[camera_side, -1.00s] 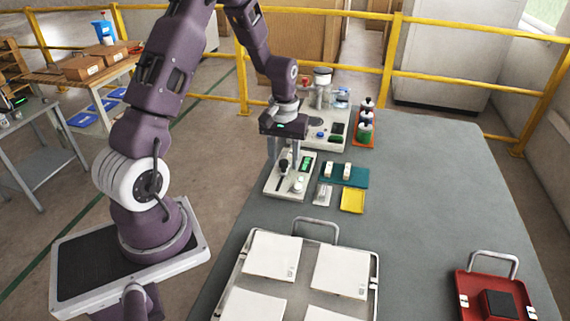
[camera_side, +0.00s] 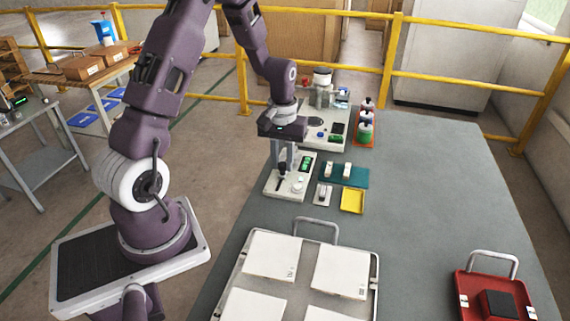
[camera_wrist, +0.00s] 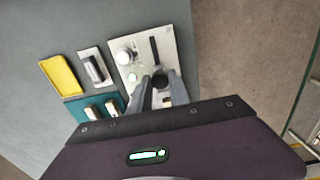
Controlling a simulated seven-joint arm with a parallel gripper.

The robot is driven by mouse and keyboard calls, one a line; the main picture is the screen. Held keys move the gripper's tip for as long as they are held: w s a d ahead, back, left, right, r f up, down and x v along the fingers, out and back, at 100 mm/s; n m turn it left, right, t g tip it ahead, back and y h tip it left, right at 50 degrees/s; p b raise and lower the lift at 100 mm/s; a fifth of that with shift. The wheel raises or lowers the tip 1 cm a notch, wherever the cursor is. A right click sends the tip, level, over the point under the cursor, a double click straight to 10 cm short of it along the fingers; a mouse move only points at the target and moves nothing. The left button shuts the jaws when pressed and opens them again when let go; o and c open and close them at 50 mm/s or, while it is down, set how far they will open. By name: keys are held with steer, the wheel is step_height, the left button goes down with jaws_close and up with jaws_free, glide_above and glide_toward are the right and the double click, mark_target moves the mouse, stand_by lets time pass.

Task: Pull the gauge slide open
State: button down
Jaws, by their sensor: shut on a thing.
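The gauge (camera_side: 273,191) is a light plate on the table, with a dark slot, a green-lit display (camera_side: 305,163) and a pale round knob (camera_side: 298,186). It also shows in the wrist view (camera_wrist: 172,46). My gripper (camera_side: 283,170) points down over the plate. It is shut on the gauge slide's dark round knob (camera_wrist: 160,81), which sits between the fingertips at one end of the slot (camera_wrist: 154,52). In the side view the fingers mostly hide this knob, and the open slot runs from it towards the camera.
A teal block holder (camera_side: 357,181), a yellow tray (camera_side: 352,200) and a small grey plate (camera_side: 325,194) lie right of the gauge. Another instrument (camera_side: 338,140) and a bottle rack (camera_side: 363,141) stand behind. A large tile tray (camera_side: 318,235) is in front.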

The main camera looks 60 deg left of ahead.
mark_target(281, 177)
steer(key=shift+s+d, duration=0.5)
stand_by(0.3)
steer(key=c, duration=1.2)
jaws_free()
steer(key=shift+c, duration=0.2)
step_height(281, 177, up, 6)
